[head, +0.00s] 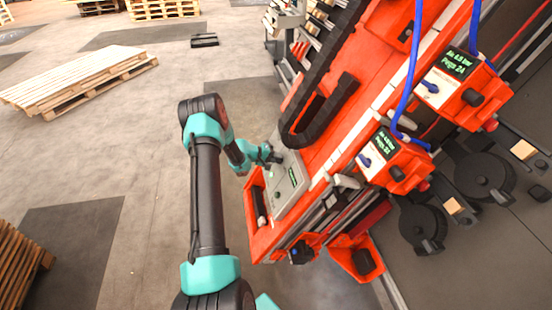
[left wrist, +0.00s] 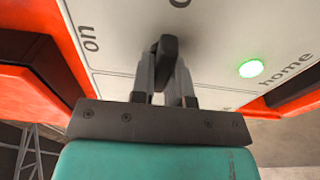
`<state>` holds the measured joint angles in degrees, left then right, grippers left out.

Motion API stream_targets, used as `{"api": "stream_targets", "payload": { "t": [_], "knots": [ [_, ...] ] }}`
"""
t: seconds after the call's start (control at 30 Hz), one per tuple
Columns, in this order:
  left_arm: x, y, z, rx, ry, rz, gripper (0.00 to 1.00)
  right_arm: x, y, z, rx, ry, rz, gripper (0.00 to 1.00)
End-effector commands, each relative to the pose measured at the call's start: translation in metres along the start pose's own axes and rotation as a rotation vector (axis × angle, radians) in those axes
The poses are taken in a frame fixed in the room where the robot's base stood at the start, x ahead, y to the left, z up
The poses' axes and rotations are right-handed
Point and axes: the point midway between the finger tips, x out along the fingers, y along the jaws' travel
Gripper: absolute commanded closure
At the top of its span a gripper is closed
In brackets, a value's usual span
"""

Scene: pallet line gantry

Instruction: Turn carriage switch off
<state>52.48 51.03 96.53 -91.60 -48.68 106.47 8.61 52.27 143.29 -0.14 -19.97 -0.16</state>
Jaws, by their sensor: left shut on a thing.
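The carriage switch is a dark knob (left wrist: 168,48) on a pale grey control panel (left wrist: 120,60). My left gripper (left wrist: 166,75) is shut on this knob, with one finger on each side. The word "on" is printed to the left of the knob and "home" to the right, beside a lit green lamp (left wrist: 250,68). A further label at the top edge is cut off. I cannot tell which position the switch is in. In the head view, my left gripper (head: 272,156) is at the upper left part of the panel (head: 291,187); the knob is hidden there. My right gripper is not in view.
The panel is mounted on an orange gantry beam (head: 330,130) with a black cable chain (head: 318,125). Two orange boxes with green displays (head: 392,160) and blue hoses stand to the right. Open floor lies left, with wooden pallets (head: 80,80).

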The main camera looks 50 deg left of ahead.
Motion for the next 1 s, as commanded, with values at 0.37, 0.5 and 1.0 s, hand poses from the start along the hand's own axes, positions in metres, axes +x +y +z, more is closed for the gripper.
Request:
{"api": "stream_targets", "payload": {
  "t": [0.37,0.5,1.0],
  "knots": [
    [0.0,0.0,0.0,-0.001,0.001,0.0,0.64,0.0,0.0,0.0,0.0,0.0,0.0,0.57],
    [0.0,0.0,0.0,0.0,0.001,0.0,0.6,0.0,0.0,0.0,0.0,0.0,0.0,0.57],
    [-0.034,-0.001,-0.001,-0.001,0.003,-0.001,0.6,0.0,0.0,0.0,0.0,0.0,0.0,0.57]
  ]
}}
